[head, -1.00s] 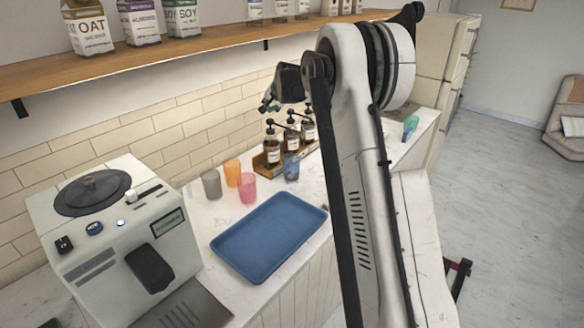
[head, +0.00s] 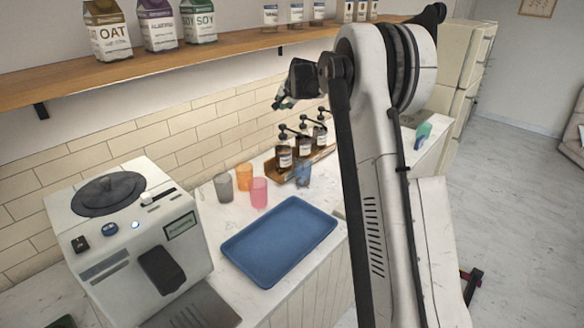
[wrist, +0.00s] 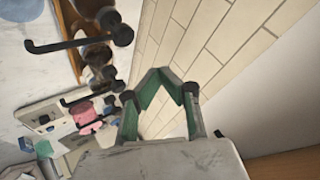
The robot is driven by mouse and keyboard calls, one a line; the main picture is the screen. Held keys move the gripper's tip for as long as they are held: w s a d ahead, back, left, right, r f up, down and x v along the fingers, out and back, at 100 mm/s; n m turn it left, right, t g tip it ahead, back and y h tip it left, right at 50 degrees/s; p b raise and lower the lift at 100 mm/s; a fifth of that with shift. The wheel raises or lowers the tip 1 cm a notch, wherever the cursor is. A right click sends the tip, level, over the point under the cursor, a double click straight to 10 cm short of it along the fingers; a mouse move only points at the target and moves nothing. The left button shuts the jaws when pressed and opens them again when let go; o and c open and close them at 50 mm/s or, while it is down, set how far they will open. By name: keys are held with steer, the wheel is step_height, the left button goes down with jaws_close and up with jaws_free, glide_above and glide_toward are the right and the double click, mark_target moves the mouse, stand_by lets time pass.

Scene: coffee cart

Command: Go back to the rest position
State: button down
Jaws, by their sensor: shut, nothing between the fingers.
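My gripper (head: 279,106) is shut and empty. In the head view it hangs in the air at the end of my raised arm, above the pump bottles and in front of the tiled wall. In the wrist view my gripper (wrist: 156,72) shows its green-lined fingers meeting at the tips, with wall tiles seen between and beyond them.
Several pump bottles (head: 304,146) stand on a wooden stand behind the blue tray (head: 278,240). Coloured cups (head: 259,193) stand beside the coffee machine (head: 125,225). The shelf (head: 200,62) with cartons (head: 107,32) runs along the wall above. The tray is empty.

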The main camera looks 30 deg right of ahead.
steer(key=s+a+r+n+b, duration=0.2)
steer(key=s+a, duration=0.4)
steer(key=s, duration=0.3)
steer(key=s+a+r+n+g+b, duration=0.1)
steer(key=s+a+r+b, duration=0.1)
steer(key=s+a, duration=0.6)
steer(key=s+a+r+n+b, duration=0.15)
steer(key=s+a, duration=0.35)
steer(key=s, duration=0.6)
steer(key=s+a+f+n+b, duration=0.1)
steer(key=s+f, duration=0.4)
steer(key=s, duration=0.5)
steer(key=s+a+f+n+b, duration=0.2)
steer(key=s+a+f, duration=0.2)
steer(key=s, duration=0.5)
steer(key=s+a+f+n+g+b, duration=0.1)
steer(key=s+a+f+n, duration=0.1)
steer(key=s+f, duration=0.5)
steer(key=s+a, duration=0.1)
steer(key=s, duration=0.2)
steer(key=shift+s+a+f+y+b, duration=0.15)
steer(key=shift+s+f+y+b, duration=0.05)
steer(key=shift+s+y+b, duration=0.15)
